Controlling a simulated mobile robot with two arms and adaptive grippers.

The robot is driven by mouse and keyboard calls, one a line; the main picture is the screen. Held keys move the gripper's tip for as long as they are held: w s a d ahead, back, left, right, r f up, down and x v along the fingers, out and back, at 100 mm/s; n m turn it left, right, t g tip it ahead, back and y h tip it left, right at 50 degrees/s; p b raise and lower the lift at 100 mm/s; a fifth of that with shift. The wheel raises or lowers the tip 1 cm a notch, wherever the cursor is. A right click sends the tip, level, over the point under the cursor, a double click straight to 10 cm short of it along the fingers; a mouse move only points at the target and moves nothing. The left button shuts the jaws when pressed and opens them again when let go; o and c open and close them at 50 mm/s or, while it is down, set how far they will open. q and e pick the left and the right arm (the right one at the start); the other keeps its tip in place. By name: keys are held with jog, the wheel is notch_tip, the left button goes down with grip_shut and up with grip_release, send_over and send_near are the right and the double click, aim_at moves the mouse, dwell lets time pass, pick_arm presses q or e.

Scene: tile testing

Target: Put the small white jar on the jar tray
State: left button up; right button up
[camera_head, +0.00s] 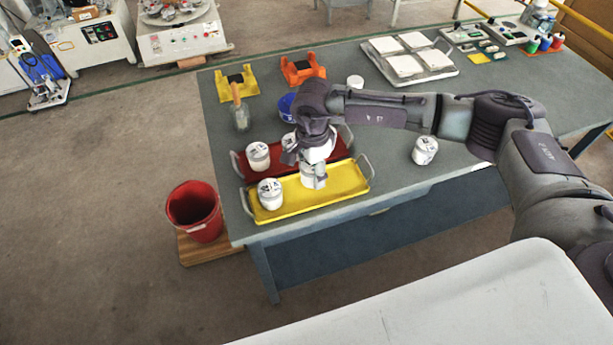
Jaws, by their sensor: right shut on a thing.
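My right gripper (304,160) reaches in from the right and points down over the trays. It is shut on a white jar (314,178), whose lower part shows over the yellow tray (340,182); I cannot tell whether the jar touches the tray. Another white jar (270,194) stands upright at the left end of the yellow tray. Behind it, the red tray (282,158) holds a white jar (258,156) and another white jar (289,142) partly hidden by my gripper. Which tray is the jar tray is not marked. My left gripper is not in view.
A white jar (425,150) stands alone on the grey table (400,190). A small white container (355,82), a blue container (287,105) and yellow and orange stands (236,84) are farther back.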

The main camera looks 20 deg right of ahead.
aim_at(308, 191)
jog(key=shift+a+f, duration=0.45)
jog(key=shift+a, duration=0.05)
notch_tip(308, 191, down, 3)
jog(key=shift+f+p, duration=0.15)
jog(key=shift+p, duration=0.8)
jog(key=shift+w+f, duration=0.1)
jog(key=shift+f, duration=0.1)
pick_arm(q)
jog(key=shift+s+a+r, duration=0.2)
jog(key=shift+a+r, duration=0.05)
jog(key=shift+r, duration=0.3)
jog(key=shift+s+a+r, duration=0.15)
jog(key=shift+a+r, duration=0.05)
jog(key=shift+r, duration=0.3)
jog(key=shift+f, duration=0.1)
pick_arm(e)
jog(key=shift+f, duration=0.1)
jog(key=shift+f+b, duration=0.15)
jog(key=shift+b, duration=0.15)
jog(key=o, duration=1.3)
jog(key=shift+c, duration=0.2)
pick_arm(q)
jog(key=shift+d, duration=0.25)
